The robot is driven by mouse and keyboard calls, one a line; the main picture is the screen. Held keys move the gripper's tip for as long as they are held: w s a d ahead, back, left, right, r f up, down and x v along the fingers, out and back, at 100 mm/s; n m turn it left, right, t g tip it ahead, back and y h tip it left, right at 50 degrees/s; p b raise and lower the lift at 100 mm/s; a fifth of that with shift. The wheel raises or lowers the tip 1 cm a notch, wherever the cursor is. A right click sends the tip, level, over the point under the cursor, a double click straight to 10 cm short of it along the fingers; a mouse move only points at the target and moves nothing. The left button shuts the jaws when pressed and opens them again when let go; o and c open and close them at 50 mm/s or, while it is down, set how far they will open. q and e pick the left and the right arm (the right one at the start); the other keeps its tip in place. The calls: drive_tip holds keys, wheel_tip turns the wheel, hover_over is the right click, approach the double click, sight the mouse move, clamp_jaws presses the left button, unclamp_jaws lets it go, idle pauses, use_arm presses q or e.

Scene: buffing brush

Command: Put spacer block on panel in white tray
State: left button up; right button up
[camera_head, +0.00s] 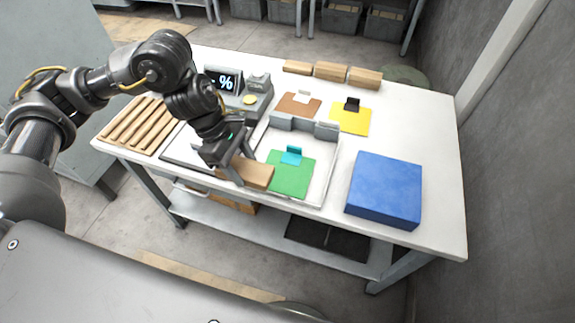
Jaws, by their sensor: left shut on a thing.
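My left gripper (240,168) is shut on a tan wooden spacer block (257,176), at the front left of the white tray (328,185). The block's right end overlaps the left edge of the green panel (293,181) in this view; I cannot tell whether it touches it. The green panel lies in the tray and has a cyan upright tab (292,155) at its back. The gripper hides part of the tray's left side and the block's left end. My right gripper is out of view.
Grey blocks stand along the tray's back edge. Behind it lie a brown panel (291,105) and a yellow panel (352,120). Several wooden blocks (331,72) line the far edge. A blue box (385,185) is right, a slatted wooden rack (138,125) left, a display device (224,80) behind my arm.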

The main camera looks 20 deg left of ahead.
use_arm(q)
drive_tip(key=w+d+f+p, duration=0.1)
drive_tip(key=w+d+f, duration=0.1)
drive_tip(key=w, duration=0.1)
drive_tip(key=w+d+f+p, duration=0.1)
drive_tip(key=w+d+f, duration=0.1)
drive_tip(key=w+f, duration=0.1)
drive_tip(key=w+d+f+p, duration=0.2)
drive_tip(key=w+f, duration=0.1)
drive_tip(key=w, duration=0.2)
drive_tip(key=shift+w+f, duration=0.15)
drive_tip(key=shift+f, duration=0.1)
drive_tip(key=shift+w+d+f, duration=0.3)
drive_tip(key=shift+w+f, duration=0.15)
drive_tip(key=shift+f, duration=0.2)
wheel_tip(320, 180, down, 2)
drive_tip(key=shift+f+p, duration=0.1)
drive_tip(key=shift+p, duration=0.35)
drive_tip(key=shift+w+f, duration=0.1)
drive_tip(key=shift+f, duration=0.45)
drive_tip(key=o, duration=1.1)
